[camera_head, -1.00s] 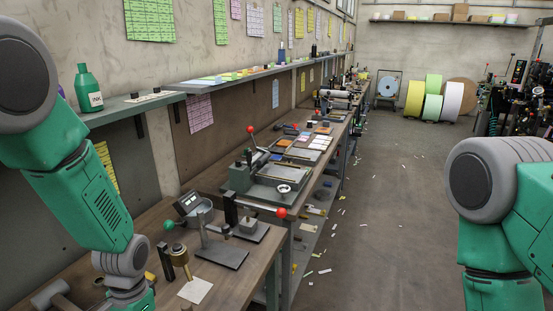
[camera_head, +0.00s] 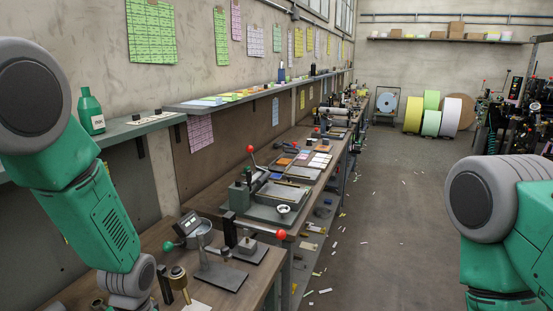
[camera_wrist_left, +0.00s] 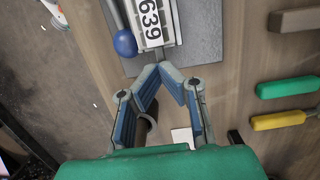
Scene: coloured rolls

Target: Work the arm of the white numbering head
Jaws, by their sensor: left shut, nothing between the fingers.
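In the left wrist view, the white numbering head (camera_wrist_left: 150,22) shows at the top edge with black digits reading 639. It stands on a grey plate (camera_wrist_left: 203,35), and its upper part is cut off. Its arm carries a blue ball knob (camera_wrist_left: 125,43) at the left of the digits. My left gripper (camera_wrist_left: 165,70) is shut and empty, its fingertips just below the head in the picture; I cannot tell the height gap. In the head view I cannot make out this head or my left gripper, only my left arm. My right gripper is out of view.
A green-handled tool (camera_wrist_left: 288,87), a yellow-handled one (camera_wrist_left: 280,120) and a brown block (camera_wrist_left: 295,20) lie right in the wrist view. A brown tube (camera_wrist_left: 146,124) shows behind the fingers. On the bench, a press with a red knob (camera_head: 281,234) stands right of a scale (camera_head: 187,224).

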